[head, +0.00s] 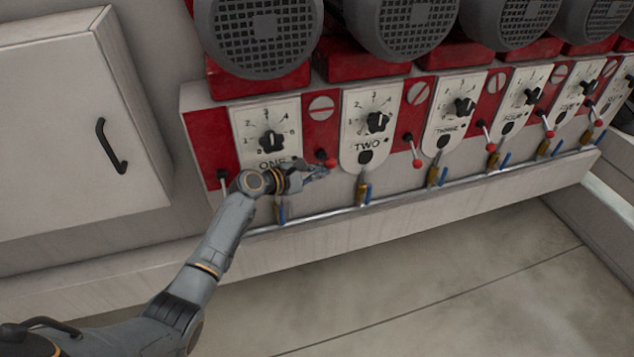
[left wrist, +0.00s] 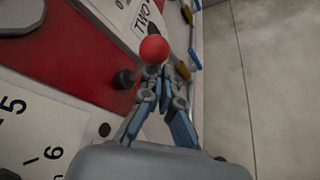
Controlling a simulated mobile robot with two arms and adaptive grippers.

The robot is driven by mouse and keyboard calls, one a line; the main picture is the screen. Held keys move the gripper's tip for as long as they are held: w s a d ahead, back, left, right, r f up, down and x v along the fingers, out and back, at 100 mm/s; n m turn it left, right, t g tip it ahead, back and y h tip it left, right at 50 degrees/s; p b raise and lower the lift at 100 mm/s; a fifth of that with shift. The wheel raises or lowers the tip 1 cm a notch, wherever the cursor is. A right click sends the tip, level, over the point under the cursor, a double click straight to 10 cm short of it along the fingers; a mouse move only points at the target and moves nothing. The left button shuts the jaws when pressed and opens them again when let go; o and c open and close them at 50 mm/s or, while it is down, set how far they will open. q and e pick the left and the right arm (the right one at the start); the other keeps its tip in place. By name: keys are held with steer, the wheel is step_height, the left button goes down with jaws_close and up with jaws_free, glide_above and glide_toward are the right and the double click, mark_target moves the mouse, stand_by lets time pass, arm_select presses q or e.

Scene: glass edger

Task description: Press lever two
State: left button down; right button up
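The lever with the red ball (head: 325,162) sits between the plates marked ONE (head: 270,135) and TWO (head: 369,130). My left gripper (head: 322,172) is just below this ball in the head view. In the left wrist view the red ball (left wrist: 154,49) is at the tips of my left gripper (left wrist: 162,78). The fingers converge and look shut, with nothing seen between them. I cannot tell whether they touch the ball. The lever's black mount (left wrist: 124,79) shows beside the fingers. My right gripper is in neither view.
More red-ball levers, such as the one right of plate TWO (head: 418,163), run along the panel. Valves with blue handles (head: 364,190) and a metal pipe (head: 400,194) lie below. Grey motors (head: 262,38) stand above. A white cabinet (head: 70,120) is at left.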

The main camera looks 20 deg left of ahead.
arm_select(q)
steer(key=shift+w+r, duration=0.2)
steer(key=shift+r, duration=0.35)
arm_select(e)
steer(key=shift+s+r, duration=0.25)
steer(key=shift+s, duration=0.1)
arm_select(q)
steer(key=shift+w+r, duration=0.1)
steer(key=shift+r, duration=0.15)
